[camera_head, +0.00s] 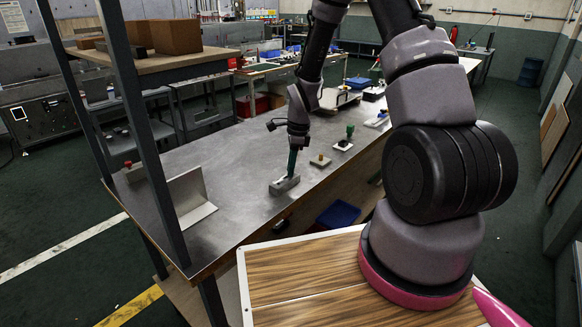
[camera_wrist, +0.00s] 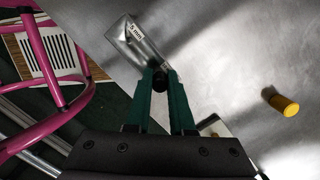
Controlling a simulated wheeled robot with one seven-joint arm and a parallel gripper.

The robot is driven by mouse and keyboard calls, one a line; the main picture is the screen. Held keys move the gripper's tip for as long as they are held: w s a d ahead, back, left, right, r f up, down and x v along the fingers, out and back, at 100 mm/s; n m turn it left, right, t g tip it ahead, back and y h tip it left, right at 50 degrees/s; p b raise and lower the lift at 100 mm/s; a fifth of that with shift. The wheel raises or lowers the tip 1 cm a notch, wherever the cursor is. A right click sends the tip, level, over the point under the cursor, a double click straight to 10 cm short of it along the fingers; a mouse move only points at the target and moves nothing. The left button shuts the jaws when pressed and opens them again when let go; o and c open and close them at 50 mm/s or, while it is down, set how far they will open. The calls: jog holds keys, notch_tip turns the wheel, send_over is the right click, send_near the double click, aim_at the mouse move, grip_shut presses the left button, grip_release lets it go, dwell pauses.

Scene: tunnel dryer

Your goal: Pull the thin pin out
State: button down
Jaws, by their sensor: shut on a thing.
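A grey metal block (camera_head: 284,185) lies on the steel bench top, below my gripper. In the wrist view the block (camera_wrist: 122,42) carries a small white label that is too small to read surely. My gripper (camera_head: 292,172) points down over the block. In the wrist view its two green fingers (camera_wrist: 159,82) close on a small dark round thing (camera_wrist: 159,84) at the block's near end, which I take for the thin pin. The fingers hide most of the pin. I cannot tell how deep it sits in the block.
A yellow knob (camera_head: 321,155) on a small base and a green knob (camera_head: 350,130) on a white plate stand right of the block. An angled metal plate (camera_head: 188,200) and a shelf post (camera_head: 150,130) stand to the left. Bare bench lies between.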

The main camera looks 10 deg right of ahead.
jog(key=shift+r, duration=0.8)
dwell(0.9)
jog(key=shift+r, duration=0.9)
jog(key=shift+r, duration=0.1)
jog(key=shift+r, duration=1.95)
